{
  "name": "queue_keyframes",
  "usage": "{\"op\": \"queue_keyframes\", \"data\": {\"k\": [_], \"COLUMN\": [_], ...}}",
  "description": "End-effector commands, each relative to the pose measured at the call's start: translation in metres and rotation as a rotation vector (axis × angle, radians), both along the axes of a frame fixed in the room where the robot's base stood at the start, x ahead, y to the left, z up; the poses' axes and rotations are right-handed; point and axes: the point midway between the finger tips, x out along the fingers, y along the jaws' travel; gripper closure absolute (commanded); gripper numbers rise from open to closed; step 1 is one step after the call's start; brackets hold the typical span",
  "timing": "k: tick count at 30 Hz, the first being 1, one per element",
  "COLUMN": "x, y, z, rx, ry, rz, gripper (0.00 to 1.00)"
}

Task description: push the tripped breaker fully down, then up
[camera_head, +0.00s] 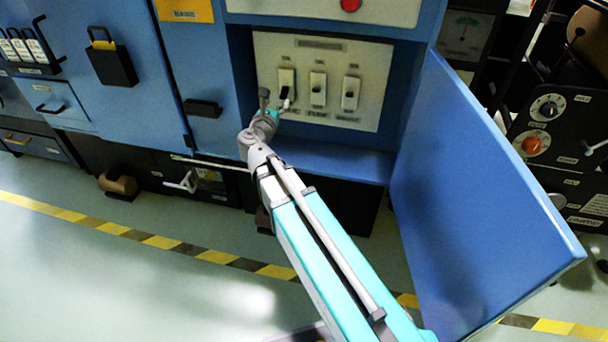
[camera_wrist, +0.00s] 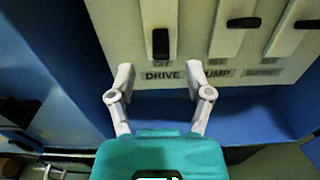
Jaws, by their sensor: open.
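The breaker panel (camera_head: 300,52) is a pale plate with three white breakers in a row. The left breaker (camera_head: 287,78), labelled DRIVE in the wrist view, has a black lever (camera_wrist: 160,42) near its lower end, just above an OFF mark. The middle breaker (camera_head: 318,88), labelled with a partly hidden word ending in UMP, and the right breaker (camera_head: 350,93) have dark levers lying crosswise in the wrist view. I cannot tell for sure which one is tripped. My gripper (camera_wrist: 159,82) is open and empty, just below the DRIVE breaker, its fingers either side of the label; contact is unclear.
A blue cabinet door (camera_head: 480,190) stands open to the right of the panel. A blue ledge (camera_head: 335,160) runs below the panel. A black handle (camera_head: 203,108) sticks out on the left. A red button (camera_head: 350,5) is above.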

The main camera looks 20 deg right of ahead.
Motion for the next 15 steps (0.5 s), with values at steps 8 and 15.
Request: {"op": "queue_keyframes", "data": {"k": [8, 15], "x": [-0.036, -0.061], "y": [0.02, 0.034], "z": [0.0, 0.0], "rx": [0.0, 0.0], "ry": [0.0, 0.0], "rz": [0.002, 0.002], "gripper": [0.34, 0.34]}}
